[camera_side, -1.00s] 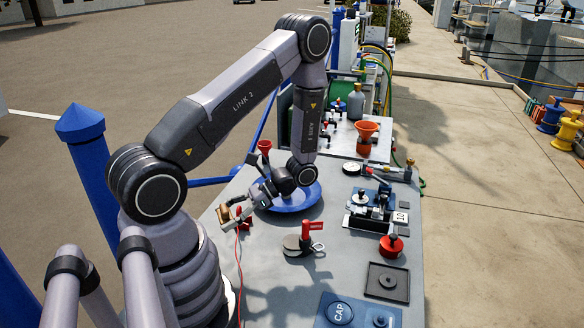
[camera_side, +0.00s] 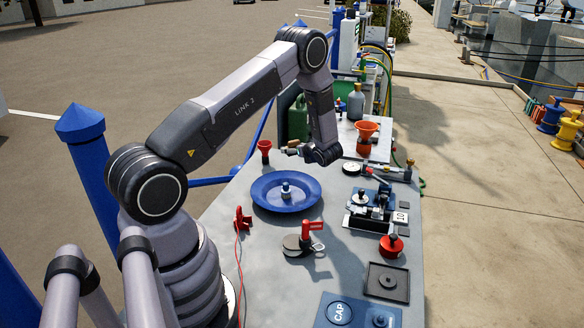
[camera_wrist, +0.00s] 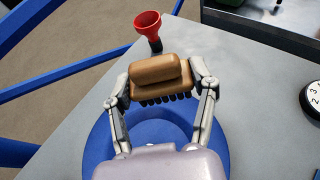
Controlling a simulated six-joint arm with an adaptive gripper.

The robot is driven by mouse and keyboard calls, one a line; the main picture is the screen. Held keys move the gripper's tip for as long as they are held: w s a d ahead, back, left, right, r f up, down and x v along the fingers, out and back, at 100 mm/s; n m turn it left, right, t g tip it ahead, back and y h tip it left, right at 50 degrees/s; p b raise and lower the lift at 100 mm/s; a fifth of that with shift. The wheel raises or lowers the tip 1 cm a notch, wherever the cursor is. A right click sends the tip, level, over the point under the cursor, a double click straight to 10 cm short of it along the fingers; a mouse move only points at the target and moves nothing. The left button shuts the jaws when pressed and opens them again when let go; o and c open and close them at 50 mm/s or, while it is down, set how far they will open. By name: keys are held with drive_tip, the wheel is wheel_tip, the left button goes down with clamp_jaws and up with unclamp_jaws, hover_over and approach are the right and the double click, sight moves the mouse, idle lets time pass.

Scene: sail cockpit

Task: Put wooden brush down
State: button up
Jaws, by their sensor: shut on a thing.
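The wooden brush (camera_wrist: 160,72) is a brown block with a rounded back and dark bristles, held crosswise. My gripper (camera_wrist: 163,88) is shut on it, one finger at each end. In the wrist view the bristles hang over the grey bench top (camera_wrist: 70,120), near the far rim of the blue dish. In the side view my gripper (camera_side: 294,150) is small and partly hidden by my wrist, behind the dish. I cannot tell the brush's exact height above the bench.
The blue dish (camera_side: 262,197) holds a small metal fitting (camera_side: 286,190). A red funnel (camera_side: 264,147) stands close left of my gripper. A red clamp (camera_side: 242,217) and red-handled tool (camera_side: 307,238) are nearer. A gauge (camera_side: 351,168) lies right. Bench between dish and funnel is bare.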

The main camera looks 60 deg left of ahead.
sight(307, 170)
drive_tip(key=w+a+f, duration=0.4)
drive_tip(key=w, duration=0.1)
drive_tip(key=w+a+f, duration=0.2)
drive_tip(key=f, duration=0.1)
drive_tip(key=shift+w, duration=0.35)
drive_tip(key=shift+w+a+f, duration=0.35)
drive_tip(key=shift+w+f, duration=0.1)
drive_tip(key=shift+f, duration=0.25)
drive_tip(key=shift+w+a+f, duration=0.1)
drive_tip(key=shift+f, duration=0.8)
drive_tip(key=shift+w+a+f, duration=0.1)
drive_tip(key=shift+f, duration=0.8)
drive_tip(key=shift+f, duration=0.1)
drive_tip(key=o, duration=1.1)
drive_tip(key=shift+o, duration=0.2)
